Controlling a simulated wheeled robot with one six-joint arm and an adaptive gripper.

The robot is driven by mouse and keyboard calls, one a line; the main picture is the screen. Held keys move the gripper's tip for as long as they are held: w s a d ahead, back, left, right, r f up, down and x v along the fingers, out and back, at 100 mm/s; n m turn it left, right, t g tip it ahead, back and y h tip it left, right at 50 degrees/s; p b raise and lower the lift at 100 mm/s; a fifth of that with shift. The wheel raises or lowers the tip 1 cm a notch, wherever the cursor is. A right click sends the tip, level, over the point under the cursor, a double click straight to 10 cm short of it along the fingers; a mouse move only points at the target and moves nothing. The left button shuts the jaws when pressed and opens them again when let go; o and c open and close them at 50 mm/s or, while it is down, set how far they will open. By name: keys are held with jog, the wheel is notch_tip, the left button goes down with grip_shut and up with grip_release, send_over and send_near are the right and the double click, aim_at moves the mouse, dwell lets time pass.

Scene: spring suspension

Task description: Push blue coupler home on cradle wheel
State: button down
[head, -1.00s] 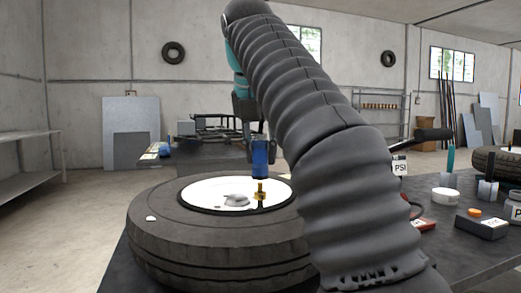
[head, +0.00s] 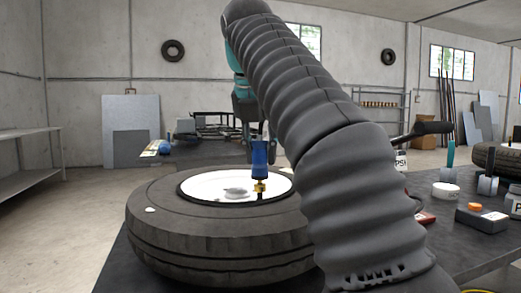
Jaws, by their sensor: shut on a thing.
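The blue coupler (head: 259,158) is upright above the wheel's white disc (head: 215,186). A brass piece (head: 260,188) shows directly below the blue body, over the right part of the disc; whether it is seated cannot be told. The wheel (head: 190,240) lies flat, its dark tyre around the disc. My gripper (head: 260,146) points down and is shut on the coupler's upper part, with one finger seen at its right. My arm hides the right side of the tyre.
To the right on the dark bench are a white round lid (head: 446,190), a dark box with an orange cap (head: 480,218) and a PSI-marked item (head: 401,160). Another tyre (head: 497,160) lies at the far right. A second bench (head: 200,154) stands behind the wheel.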

jog(key=shift+f, duration=0.45)
jog(key=c, duration=0.8)
grip_release()
jog(key=shift+s, duration=0.1)
